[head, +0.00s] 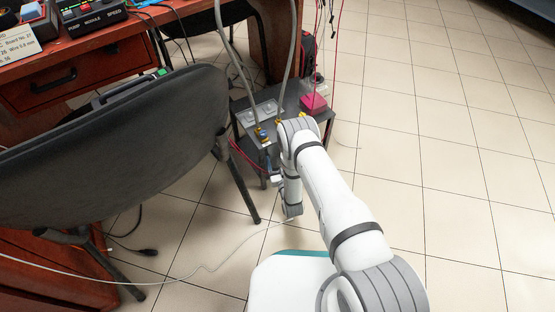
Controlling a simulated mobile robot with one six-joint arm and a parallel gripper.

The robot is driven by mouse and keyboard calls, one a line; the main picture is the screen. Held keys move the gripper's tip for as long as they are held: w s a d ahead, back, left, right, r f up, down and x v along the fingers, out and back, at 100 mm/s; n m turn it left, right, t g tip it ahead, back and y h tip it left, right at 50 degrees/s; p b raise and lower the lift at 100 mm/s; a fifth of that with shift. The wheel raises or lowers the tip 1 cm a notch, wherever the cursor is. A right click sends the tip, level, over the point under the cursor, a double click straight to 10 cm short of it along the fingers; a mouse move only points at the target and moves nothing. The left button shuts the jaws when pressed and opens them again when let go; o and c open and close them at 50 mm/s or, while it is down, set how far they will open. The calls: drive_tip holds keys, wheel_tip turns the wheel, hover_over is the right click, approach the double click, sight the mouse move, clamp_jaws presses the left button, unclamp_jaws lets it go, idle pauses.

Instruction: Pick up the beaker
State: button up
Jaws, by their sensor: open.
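A small pale, clear-looking vessel (317,79) stands at the back of the low dark table, behind a pink block; it may be the beaker, but it is too small to be sure. My arm reaches forward from the bottom right, bends at the table's front edge and hangs down. My gripper (276,181) shows small and partly hidden at the lower end of the arm, in front of the table and below its top. It is open, and I see nothing in it. It is well apart from the vessel.
The low table (293,97) carries a pink block (313,103), a light plate (262,111) and hose fittings with grey hoses. A black chair (130,150) blocks the left, before a wooden desk (75,75). A white cable crosses the floor. Tiled floor at right is free.

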sight(277, 152)
drive_tip(key=b+x, duration=0.1)
drive_tip(key=x, duration=0.1)
drive_tip(key=f+b+x, duration=0.1)
drive_tip(key=x, duration=0.1)
drive_tip(key=shift+w+a+b, duration=0.1)
drive_tip(key=shift+w+b, duration=0.15)
drive_tip(key=shift+b, duration=0.1)
drive_tip(key=shift+w+r, duration=0.1)
drive_tip(key=shift+w, duration=0.1)
drive_tip(key=shift+c, duration=0.2)
drive_tip(key=c, duration=0.7)
drive_tip(key=shift+r, duration=0.15)
